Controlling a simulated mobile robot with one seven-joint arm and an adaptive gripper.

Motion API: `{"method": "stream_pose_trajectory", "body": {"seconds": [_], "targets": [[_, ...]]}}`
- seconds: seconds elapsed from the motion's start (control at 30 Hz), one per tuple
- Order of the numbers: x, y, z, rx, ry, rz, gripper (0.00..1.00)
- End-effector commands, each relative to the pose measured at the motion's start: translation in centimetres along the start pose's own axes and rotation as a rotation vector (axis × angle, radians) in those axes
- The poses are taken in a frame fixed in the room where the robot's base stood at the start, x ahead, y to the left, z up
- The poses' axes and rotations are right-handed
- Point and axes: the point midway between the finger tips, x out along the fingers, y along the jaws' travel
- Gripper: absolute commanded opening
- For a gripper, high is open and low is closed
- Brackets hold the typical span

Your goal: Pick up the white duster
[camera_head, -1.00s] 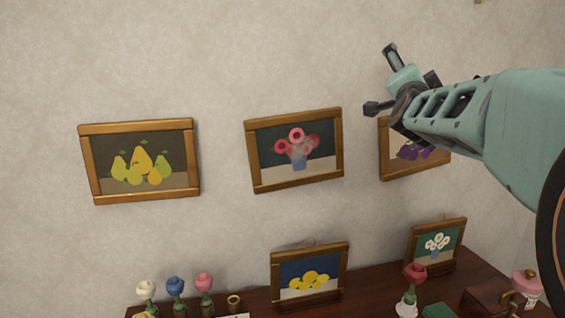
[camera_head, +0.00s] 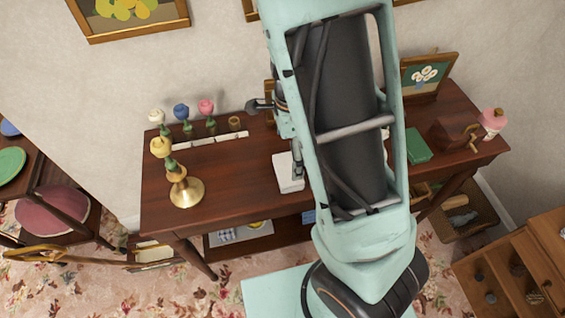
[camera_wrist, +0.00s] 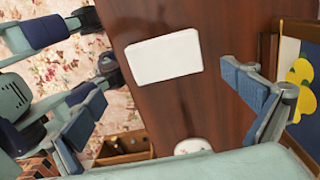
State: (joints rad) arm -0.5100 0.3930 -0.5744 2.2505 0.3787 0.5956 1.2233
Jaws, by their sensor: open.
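A flat white rectangular thing, which looks like the folded white duster (camera_head: 288,174), lies on the dark wooden table (camera_head: 230,162), left of my arm in the head view. In the wrist view the white duster (camera_wrist: 163,57) lies whole and uncovered on the brown tabletop (camera_wrist: 225,120), above the middle of the picture. My gripper (camera_head: 280,136) is over the table close to the duster, partly hidden by my arm. In the wrist view my gripper (camera_wrist: 166,102) has its fingers wide apart with nothing between them. The height gap to the duster is hard to judge.
White, blue and pink flower-like pieces (camera_head: 181,112) stand at the table's back left. A brass candlestick (camera_head: 185,190) stands at front left. A green book (camera_head: 417,146) and a pink-topped jar (camera_head: 493,122) are at right. The lemon picture (camera_wrist: 300,72) stands beside my right finger.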

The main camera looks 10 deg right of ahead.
Motion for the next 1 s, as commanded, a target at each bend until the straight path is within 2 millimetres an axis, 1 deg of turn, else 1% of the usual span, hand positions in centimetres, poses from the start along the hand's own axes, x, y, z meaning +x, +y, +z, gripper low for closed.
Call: {"method": "stream_pose_trajectory", "body": {"seconds": [0.03,0.1,0.2,0.37,0.63,0.77,0.97,1.0], "targets": [[1.3,0.1,-0.1,0.002,0.001,0.003,1.0],[2.3,0.0,-0.1,0.001,0.001,0.0,1.0],[3.3,-0.1,-0.1,0.0,0.0,-0.001,1.0],[4.3,-0.2,0.0,-0.001,0.0,-0.002,1.0],[8.1,-0.7,0.0,-0.001,0.0,-0.003,1.0],[8.8,-0.7,0.0,-0.001,0.0,-0.005,1.0],[8.8,-0.8,0.0,-0.002,0.0,-0.006,1.0],[8.8,-0.8,0.0,-0.002,0.0,-0.006,0.98]]}}
